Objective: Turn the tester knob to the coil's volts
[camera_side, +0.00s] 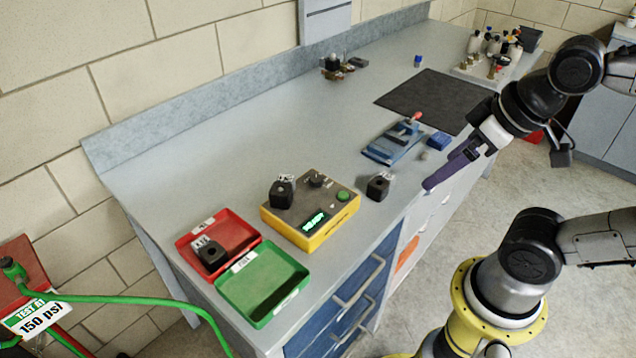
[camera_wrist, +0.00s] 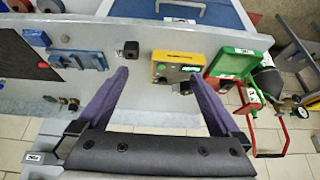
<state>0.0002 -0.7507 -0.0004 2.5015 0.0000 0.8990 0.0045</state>
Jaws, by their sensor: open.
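The tester (camera_side: 343,214) is a yellow box with a dark grey top on the bench, with a lit green display (camera_side: 315,221) that seems to read READY and a green button (camera_side: 343,196). Its small dark knob (camera_side: 317,180) is at the back of the top; I cannot read its setting. A black labelled coil (camera_side: 282,193) sits at the tester's left end. Another coil (camera_side: 379,187) stands on the bench to its right. My gripper (camera_wrist: 160,76) has purple fingers spread apart and empty. In the side view it hangs near the bench's front edge, right of and apart from the tester (camera_wrist: 178,68).
A red tray (camera_side: 244,226) holds a black coil (camera_side: 210,252); the green tray (camera_side: 262,285) beside it looks empty. A blue fixture (camera_side: 391,143), a dark mat (camera_side: 435,100) and a valve assembly (camera_side: 338,66) lie farther back. Bench behind the tester is clear.

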